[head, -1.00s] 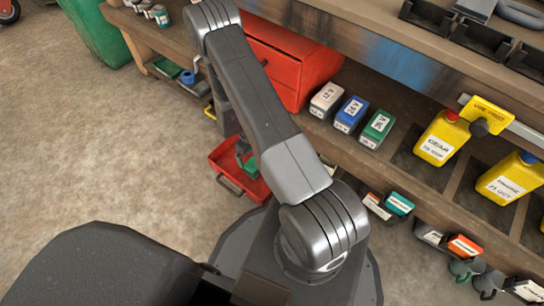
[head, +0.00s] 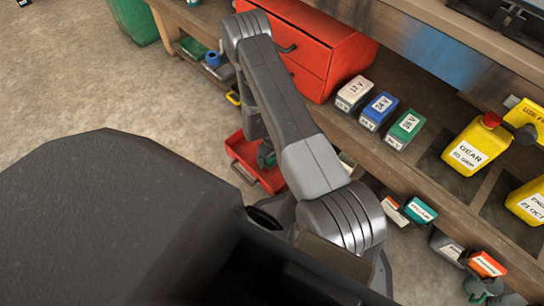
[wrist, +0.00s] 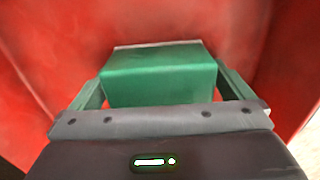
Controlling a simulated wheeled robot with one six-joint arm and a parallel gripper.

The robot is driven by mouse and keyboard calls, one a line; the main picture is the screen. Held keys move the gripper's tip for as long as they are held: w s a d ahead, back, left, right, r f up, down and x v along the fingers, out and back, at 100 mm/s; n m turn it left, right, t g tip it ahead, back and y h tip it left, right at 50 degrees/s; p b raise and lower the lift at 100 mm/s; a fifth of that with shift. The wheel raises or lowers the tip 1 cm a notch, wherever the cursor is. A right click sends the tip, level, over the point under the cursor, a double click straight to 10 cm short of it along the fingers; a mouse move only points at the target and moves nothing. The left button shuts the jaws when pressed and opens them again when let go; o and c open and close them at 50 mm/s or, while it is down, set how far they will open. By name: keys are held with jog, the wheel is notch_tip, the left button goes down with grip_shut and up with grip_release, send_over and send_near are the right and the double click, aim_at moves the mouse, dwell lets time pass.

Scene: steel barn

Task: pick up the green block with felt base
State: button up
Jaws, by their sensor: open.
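The green block (wrist: 158,82) lies in the middle of the wrist view, with a pale grey strip along its far edge. Behind it are red surfaces of the red tray (wrist: 40,60). My gripper (wrist: 160,76) is open, with one finger on each side of the block. I cannot tell whether the fingers touch it. In the head view my gripper (head: 266,156) points down into the red tray (head: 242,150) beside the bench, and my arm hides much of both. The block's underside is hidden.
A red drawer cabinet (head: 330,48) stands on the bench shelf behind my arm. White (head: 352,92), blue (head: 378,110) and green (head: 404,128) labelled packs sit beside it, then yellow jugs (head: 470,148). Open concrete floor (head: 60,90) lies to the left.

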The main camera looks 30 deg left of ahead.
jog(key=c, duration=1)
jog(key=shift+o, duration=0.2)
jog(key=shift+r, duration=0.15)
notch_tip(320, 180, up, 10)
jog(key=p, duration=0.3)
jog(key=shift+p, duration=0.3)
jog(key=o, duration=0.3)
jog(key=shift+c, duration=0.8)
